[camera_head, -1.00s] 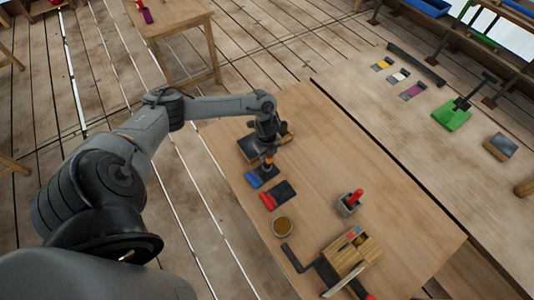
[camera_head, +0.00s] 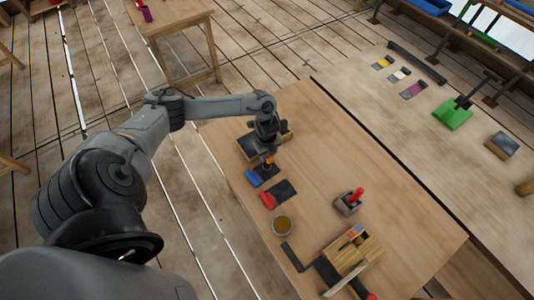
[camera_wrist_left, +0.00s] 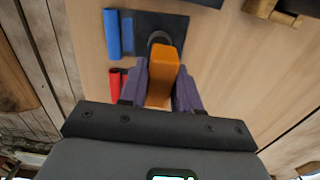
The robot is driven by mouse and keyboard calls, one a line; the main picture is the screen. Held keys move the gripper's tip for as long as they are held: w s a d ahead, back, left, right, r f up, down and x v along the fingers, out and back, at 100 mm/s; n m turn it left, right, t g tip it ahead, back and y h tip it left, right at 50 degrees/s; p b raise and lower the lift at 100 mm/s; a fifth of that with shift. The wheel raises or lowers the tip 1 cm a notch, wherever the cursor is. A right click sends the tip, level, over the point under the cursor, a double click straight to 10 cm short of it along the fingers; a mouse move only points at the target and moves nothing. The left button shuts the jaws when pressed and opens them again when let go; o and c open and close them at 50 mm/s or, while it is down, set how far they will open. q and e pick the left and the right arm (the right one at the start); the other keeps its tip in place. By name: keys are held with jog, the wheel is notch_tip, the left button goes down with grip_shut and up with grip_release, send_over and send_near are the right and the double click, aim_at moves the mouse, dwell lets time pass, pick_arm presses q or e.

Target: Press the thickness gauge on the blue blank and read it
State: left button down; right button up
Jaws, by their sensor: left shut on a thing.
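My left gripper (camera_head: 267,157) is shut on an orange block-shaped tool, which I take for the thickness gauge (camera_wrist_left: 163,72); its purple-grey fingers sit on both sides of it in the left wrist view. A dark round end of the tool is over a dark flat plate (camera_wrist_left: 175,22) and seems to meet it; I cannot tell whether it presses. A blue bar (camera_wrist_left: 112,34) lies along the plate's edge, and the pair looks like the blue blank (camera_head: 252,179). The gauge's reading is not visible. My right gripper is not in view.
A second dark plate with a red bar (camera_head: 267,200) lies close by. A round brown-topped dish (camera_head: 282,225), a red-handled tool (camera_head: 355,197) and a wooden box (camera_head: 355,250) stand farther along the table. The table's middle right is clear.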

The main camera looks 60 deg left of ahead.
pick_arm(q)
jog(key=shift+f+b, duration=0.5)
jog(key=shift+f, duration=0.45)
dwell(1.2)
jog(key=shift+r+p, duration=2.6)
jog(key=shift+f, duration=0.15)
jog(key=shift+w+f+b, duration=0.1)
jog(key=shift+f+b, duration=1.65)
jog(key=shift+f, duration=0.45)
